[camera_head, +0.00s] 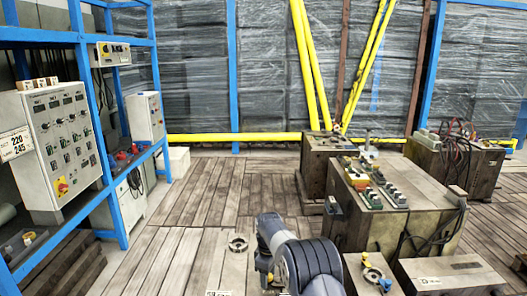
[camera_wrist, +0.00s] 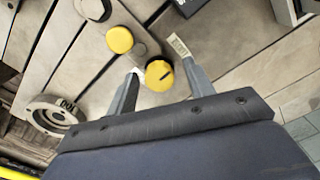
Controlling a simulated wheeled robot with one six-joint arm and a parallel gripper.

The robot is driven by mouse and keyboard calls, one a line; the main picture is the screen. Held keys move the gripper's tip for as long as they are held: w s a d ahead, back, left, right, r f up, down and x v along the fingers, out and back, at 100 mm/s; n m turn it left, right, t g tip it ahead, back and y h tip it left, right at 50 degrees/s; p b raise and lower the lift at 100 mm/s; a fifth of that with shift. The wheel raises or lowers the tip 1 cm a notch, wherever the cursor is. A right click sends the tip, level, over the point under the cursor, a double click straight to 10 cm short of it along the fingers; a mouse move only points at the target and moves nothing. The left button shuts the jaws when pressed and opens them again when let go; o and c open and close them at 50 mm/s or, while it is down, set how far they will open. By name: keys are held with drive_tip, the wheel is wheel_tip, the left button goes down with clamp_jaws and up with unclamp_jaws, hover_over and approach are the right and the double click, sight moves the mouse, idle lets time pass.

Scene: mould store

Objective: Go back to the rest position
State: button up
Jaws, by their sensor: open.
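My gripper (camera_wrist: 160,68) shows in the wrist view with its two fingers apart. A yellow round cap (camera_wrist: 159,76) shows between the fingers, and I see no contact with either finger. A second yellow cap (camera_wrist: 119,39) lies further up and left.
A round metal ring fitting (camera_wrist: 55,115) is left of my gripper. In the head view, a large machine block (camera_head: 400,215) stands close right of my arm, and a low box (camera_head: 450,275) is in front of it. Blue shelving (camera_head: 90,120) with control boxes lines the left. Plank floor (camera_head: 195,200) is open between.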

drive_tip(key=m, duration=0.6)
drive_tip(key=shift+r, duration=0.25)
drive_tip(key=m, duration=1.7)
drive_tip(key=shift+m, duration=0.4)
drive_tip(key=shift+r, duration=0.1)
